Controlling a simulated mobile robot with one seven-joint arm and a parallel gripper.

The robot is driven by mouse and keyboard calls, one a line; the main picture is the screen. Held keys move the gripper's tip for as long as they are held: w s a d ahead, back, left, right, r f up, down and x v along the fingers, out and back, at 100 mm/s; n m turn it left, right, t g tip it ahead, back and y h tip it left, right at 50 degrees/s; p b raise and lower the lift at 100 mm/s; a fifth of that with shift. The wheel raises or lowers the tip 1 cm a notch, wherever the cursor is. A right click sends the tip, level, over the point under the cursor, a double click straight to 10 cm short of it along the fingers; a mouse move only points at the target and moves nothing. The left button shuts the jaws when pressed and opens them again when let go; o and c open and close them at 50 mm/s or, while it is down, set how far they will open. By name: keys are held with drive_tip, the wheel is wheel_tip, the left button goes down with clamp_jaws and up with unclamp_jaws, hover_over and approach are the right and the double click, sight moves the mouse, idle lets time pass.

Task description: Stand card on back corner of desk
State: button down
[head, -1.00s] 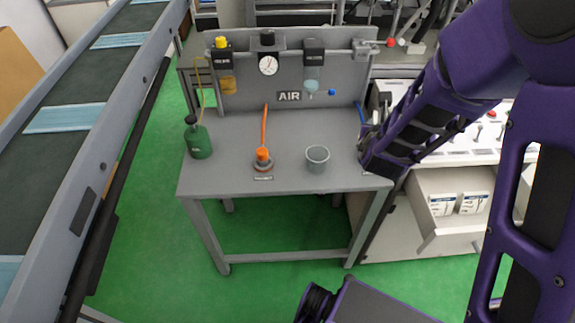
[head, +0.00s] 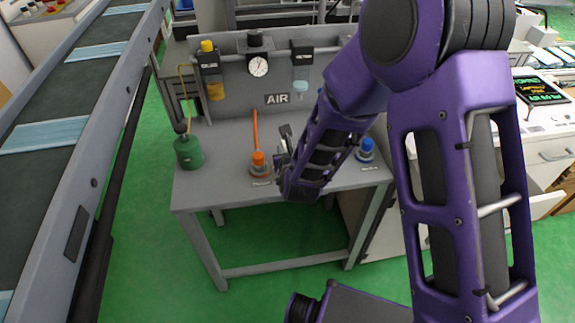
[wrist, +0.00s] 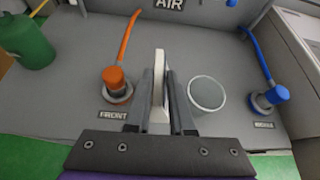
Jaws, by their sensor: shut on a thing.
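My gripper (wrist: 162,105) is shut on a thin pale card (wrist: 159,66), which stands edge-on between the two dark fingers in the wrist view. In the head view my gripper (head: 284,150) is above the grey desk (head: 225,188), just right of the orange fitting. The desk's top also shows in the wrist view (wrist: 60,90). I cannot tell whether the card touches the desk top. My arm hides part of the desk's right side in the head view.
An orange fitting (wrist: 116,84) with a hose is left of my gripper. A grey cup (wrist: 207,93) is close on its right, and a blue fitting (wrist: 270,97) is further right. A green bottle (head: 188,150) stands at the left. The AIR panel (head: 240,98) rises along the back.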

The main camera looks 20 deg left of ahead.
drive_tip(key=shift+f+b, duration=0.4)
drive_tip(key=shift+f, duration=2.1)
drive_tip(key=c, duration=0.8)
unclamp_jaws()
drive_tip(key=shift+f, duration=0.1)
